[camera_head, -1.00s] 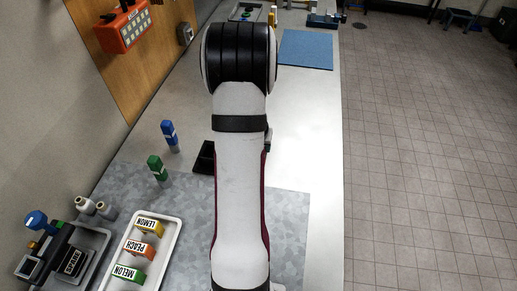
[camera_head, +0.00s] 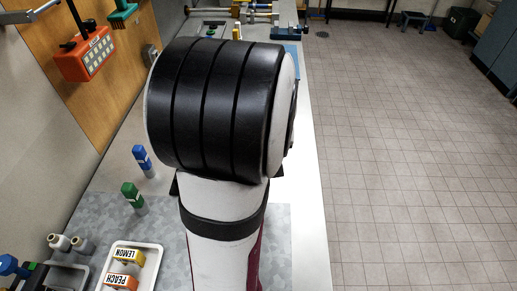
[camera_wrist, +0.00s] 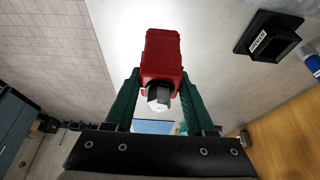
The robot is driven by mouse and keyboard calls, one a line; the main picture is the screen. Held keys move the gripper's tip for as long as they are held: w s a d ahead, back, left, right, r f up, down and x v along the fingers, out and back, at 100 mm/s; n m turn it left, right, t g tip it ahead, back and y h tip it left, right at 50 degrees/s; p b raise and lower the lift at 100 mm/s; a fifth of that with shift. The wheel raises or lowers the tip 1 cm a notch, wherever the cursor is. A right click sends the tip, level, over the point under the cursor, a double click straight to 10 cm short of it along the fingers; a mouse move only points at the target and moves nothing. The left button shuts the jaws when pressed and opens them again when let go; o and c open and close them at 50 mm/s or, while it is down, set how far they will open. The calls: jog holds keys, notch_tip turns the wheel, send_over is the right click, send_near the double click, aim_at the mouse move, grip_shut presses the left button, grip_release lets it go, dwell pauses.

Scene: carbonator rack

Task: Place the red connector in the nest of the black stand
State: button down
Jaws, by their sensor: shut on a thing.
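In the wrist view, the red connector (camera_wrist: 161,56) is held between the two green fingers of my gripper (camera_wrist: 160,78). It has a red block body and a pale, faceted tip that points toward the bottom of the picture. The black stand (camera_wrist: 285,26) is at the upper right of the wrist view, apart from the connector, with a white label (camera_wrist: 258,41) on its side. Its nest cannot be made out clearly. In the head view my arm hides my gripper, the red connector and most of the stand.
Blue (camera_head: 141,156) and green (camera_head: 131,192) connectors stand upright left of my arm. A white tray (camera_head: 152,249) holds labelled LEMON (camera_head: 128,255) and PEACH (camera_head: 120,282) blocks. An orange device (camera_head: 84,55) is at the wall. The bench's right strip (camera_head: 308,210) is clear.

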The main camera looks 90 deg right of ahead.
jog(key=w+d+r, duration=0.1)
jog(key=w, duration=1.1)
jog(key=w+d, duration=0.1)
jog(key=w, duration=1.2)
jog(key=shift+d+r, duration=0.3)
jog(key=shift+r, duration=0.05)
jog(key=shift+s+f, duration=0.1)
jog(key=shift+f, duration=5.1)
jog(key=shift+f, duration=0.55)
jog(key=shift+c, duration=0.9)
grip_release()
